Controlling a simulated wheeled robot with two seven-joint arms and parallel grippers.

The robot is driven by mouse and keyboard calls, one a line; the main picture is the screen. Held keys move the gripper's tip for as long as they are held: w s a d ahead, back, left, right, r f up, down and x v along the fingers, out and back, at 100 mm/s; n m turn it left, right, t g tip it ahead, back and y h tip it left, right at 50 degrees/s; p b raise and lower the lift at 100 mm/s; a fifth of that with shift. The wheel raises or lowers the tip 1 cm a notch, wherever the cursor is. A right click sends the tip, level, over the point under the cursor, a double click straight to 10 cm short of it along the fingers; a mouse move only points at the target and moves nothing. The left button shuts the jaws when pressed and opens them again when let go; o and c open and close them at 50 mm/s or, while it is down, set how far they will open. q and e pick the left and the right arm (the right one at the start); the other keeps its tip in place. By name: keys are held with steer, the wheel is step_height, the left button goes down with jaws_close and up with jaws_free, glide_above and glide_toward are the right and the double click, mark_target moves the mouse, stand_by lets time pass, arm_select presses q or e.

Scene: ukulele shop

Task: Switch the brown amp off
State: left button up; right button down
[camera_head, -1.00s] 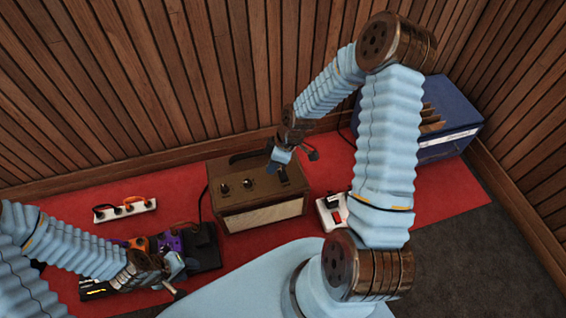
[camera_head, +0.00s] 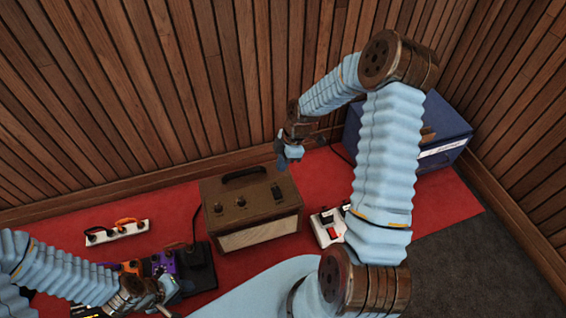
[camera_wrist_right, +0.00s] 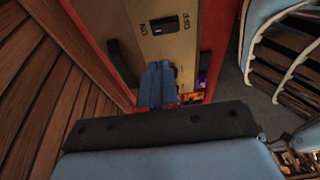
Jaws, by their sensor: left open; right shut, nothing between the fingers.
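The brown amp (camera_head: 258,221) stands on a red carpet with its control panel up. The panel has two dark knobs and, near its right end, a dark switch (camera_head: 276,192). In the right wrist view the switch (camera_wrist_right: 163,25) sits between labels that look like ON and OFF. I cannot tell which way it is set. My right gripper (camera_head: 284,162) is shut and empty, above the amp's back right corner; its blue fingers (camera_wrist_right: 158,85) show in the wrist view. My left gripper (camera_head: 170,296) is open and low at the left, by the pedals.
A purple pedal (camera_head: 163,264) and other pedals sit on a dark board at the left. A white power strip (camera_head: 117,232) lies behind them. A white-and-red box (camera_head: 329,229) is right of the amp. A blue case (camera_head: 450,125) stands at the back right, near slatted wood walls.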

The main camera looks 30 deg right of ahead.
mark_target(276, 192)
steer(key=x, duration=0.7)
steer(key=d+x, duration=0.1)
steer(key=x, duration=0.2)
steer(key=shift+s+f, duration=0.15)
steer(key=shift+f, duration=0.2)
steer(key=shift+f+b, duration=0.15)
steer(key=shift+b, duration=0.2)
steer(key=shift+s, duration=0.1)
steer(key=shift+s+a+r, duration=0.15)
steer(key=shift+s+r, duration=0.1)
steer(key=shift+s, duration=0.35)
